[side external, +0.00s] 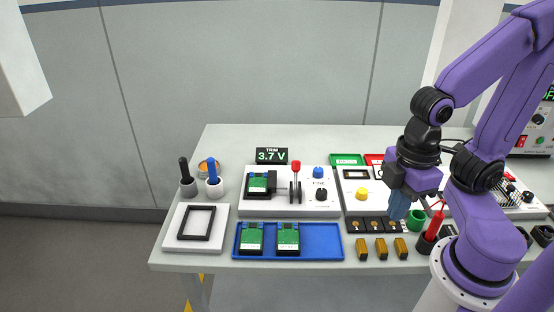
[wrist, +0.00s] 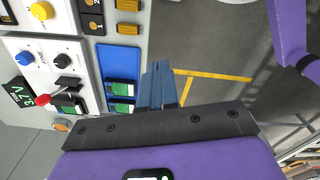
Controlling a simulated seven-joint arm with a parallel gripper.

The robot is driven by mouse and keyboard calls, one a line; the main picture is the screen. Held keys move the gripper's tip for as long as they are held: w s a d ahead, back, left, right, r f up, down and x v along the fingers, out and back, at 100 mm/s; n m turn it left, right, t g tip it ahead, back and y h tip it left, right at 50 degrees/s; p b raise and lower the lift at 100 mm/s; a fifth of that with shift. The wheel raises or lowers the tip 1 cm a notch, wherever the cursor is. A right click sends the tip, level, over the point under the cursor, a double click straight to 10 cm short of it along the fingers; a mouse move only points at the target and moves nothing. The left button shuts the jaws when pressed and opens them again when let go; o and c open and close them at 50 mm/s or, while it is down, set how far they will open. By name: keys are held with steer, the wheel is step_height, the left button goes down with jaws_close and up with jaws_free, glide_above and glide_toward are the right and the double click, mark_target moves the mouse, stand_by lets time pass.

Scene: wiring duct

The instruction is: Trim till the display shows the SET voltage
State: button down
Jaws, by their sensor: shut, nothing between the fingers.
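The display (side external: 271,156) stands at the back of a white station and reads "TRIM 3.7 V"; it also shows sideways in the wrist view (wrist: 18,88). The station carries a green board (side external: 258,185) in a holder, a red-tipped lever (side external: 296,168), a blue knob (side external: 318,172) and a black knob (side external: 321,194) with a small label, perhaps "FINE". I cannot make out a SET value. The fingers (wrist: 157,75) also show in the wrist view.
A blue tray (side external: 325,249) with two green boards lies in front. Black-handled (side external: 184,168) and blue-handled (side external: 213,170) tools stand at left beside a white pad with a black frame (side external: 198,223).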

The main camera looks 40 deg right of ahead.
steer(key=c, duration=1.8)
jaws_free()
steer(key=o, duration=0.5)
steer(key=shift+c, duration=0.2)
steer(key=o, duration=0.5)
steer(key=shift+w, duration=0.35)
steer(key=shift+o, duration=0.4)
steer(key=w+d+r+n, duration=0.1)
steer(key=w+n, duration=0.2)
steer(key=w, duration=0.8)
steer(key=shift+w+r, duration=0.15)
steer(key=shift+w, duration=0.15)
steer(key=n, duration=0.3)
glide_toward(322, 191)
steer(key=f, duration=0.8)
steer(key=shift+a+f, duration=0.2)
steer(key=shift+f, duration=0.15)
steer(key=c, duration=1)
